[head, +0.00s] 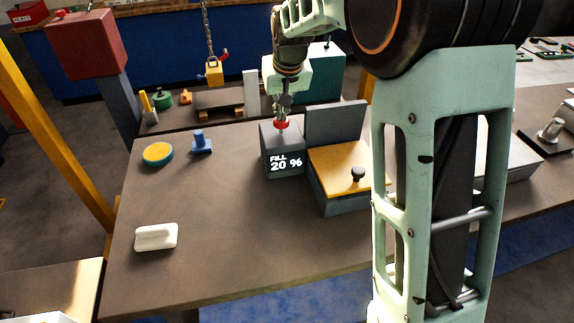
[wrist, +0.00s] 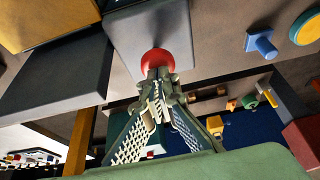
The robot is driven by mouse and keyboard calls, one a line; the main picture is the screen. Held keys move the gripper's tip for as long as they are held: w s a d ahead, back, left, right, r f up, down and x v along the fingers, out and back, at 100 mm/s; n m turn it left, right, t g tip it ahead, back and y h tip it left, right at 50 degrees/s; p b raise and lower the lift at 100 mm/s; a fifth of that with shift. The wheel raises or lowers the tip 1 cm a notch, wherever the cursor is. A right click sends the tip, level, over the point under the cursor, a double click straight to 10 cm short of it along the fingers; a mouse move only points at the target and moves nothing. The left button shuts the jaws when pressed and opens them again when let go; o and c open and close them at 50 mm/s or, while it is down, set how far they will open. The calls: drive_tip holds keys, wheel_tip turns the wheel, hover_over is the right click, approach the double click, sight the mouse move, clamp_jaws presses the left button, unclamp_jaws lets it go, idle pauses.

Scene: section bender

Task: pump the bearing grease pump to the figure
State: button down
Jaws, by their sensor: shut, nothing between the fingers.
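The grease pump is a grey box (head: 284,165) on the bench, with white text reading "FILL 20 %" on its front. A red round knob (head: 281,124) stands on its top; it also shows in the wrist view (wrist: 157,58). My gripper (head: 283,113) is shut and empty, pointing down right above the knob. In the wrist view its closed fingertips (wrist: 158,75) overlap the knob's edge. I cannot tell whether they touch it. The stem under the knob is hidden.
Beside the pump is a grey box with a yellow lid (head: 335,165) and black knob, with a dark upright panel (head: 335,122) behind. A blue piece (head: 201,142), a yellow-topped disc (head: 157,154) and a white block (head: 156,237) lie left. The bench front is clear.

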wheel_tip(320, 180, up, 7)
drive_tip(key=p, duration=0.5)
drive_tip(key=shift+r, duration=0.15)
idle(0.6)
